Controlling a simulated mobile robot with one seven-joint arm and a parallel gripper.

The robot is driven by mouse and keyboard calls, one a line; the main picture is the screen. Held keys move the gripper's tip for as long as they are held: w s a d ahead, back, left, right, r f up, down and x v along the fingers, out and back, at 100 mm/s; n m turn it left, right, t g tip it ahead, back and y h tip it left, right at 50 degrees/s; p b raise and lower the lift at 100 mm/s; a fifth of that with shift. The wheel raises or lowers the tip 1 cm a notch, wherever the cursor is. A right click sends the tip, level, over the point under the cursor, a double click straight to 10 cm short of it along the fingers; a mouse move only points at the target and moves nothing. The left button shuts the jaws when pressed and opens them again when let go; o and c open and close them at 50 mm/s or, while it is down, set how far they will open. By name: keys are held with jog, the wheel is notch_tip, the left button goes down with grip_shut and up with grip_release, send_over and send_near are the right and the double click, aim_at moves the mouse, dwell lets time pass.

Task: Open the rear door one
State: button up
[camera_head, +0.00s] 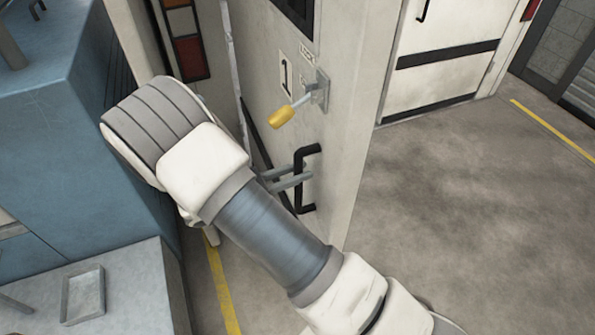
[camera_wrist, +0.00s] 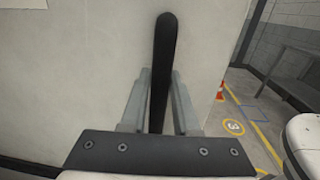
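The rear door one (camera_head: 268,75) is a pale panel marked "1". It also fills much of the wrist view (camera_wrist: 85,60). A yellow-tipped lever (camera_head: 290,113) sits on it, above a black bar handle (camera_head: 308,180). My gripper (camera_head: 292,179) is at the handle, its two grey fingers reaching toward the bar. In the wrist view the handle (camera_wrist: 162,60) stands between my gripper's fingertips (camera_wrist: 160,80), one on each side. The gaps are narrow, so I cannot tell whether both fingers touch it. Whether the door is ajar is unclear.
A blue structure (camera_head: 60,130) with a grey ledge (camera_head: 130,290) stands left of my arm. Orange and red lamps (camera_head: 190,57) are beside the door. Open floor (camera_head: 460,220) lies to the right. An orange cone (camera_wrist: 220,91) stands beyond the door.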

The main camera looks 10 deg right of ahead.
jog(key=o, duration=0.4)
jog(key=b+v, duration=0.1)
jog(key=v, duration=1.6)
jog(key=shift+s+a+r+b, duration=0.1)
jog(key=shift+a+b, duration=0.1)
jog(key=shift+b, duration=0.15)
jog(key=s+d+r+m+g+y, duration=0.1)
jog(key=d+r+m+g+y, duration=0.35)
jog(key=d, duration=0.35)
jog(key=d+r+m+g+y, duration=0.35)
jog(key=d+r+m, duration=0.2)
jog(key=d, duration=0.25)
jog(key=s+d+r+m+t+y, duration=0.2)
jog(key=s+d+m+y, duration=0.1)
jog(key=m, duration=0.1)
jog(key=s+d+r+m+t+y, duration=0.3)
jog(key=s+m, duration=0.1)
jog(key=s+d+r+m+t+y, duration=0.2)
jog(key=s+d+r+m+y, duration=0.1)
jog(key=s+m, duration=0.1)
jog(key=shift+d, duration=0.25)
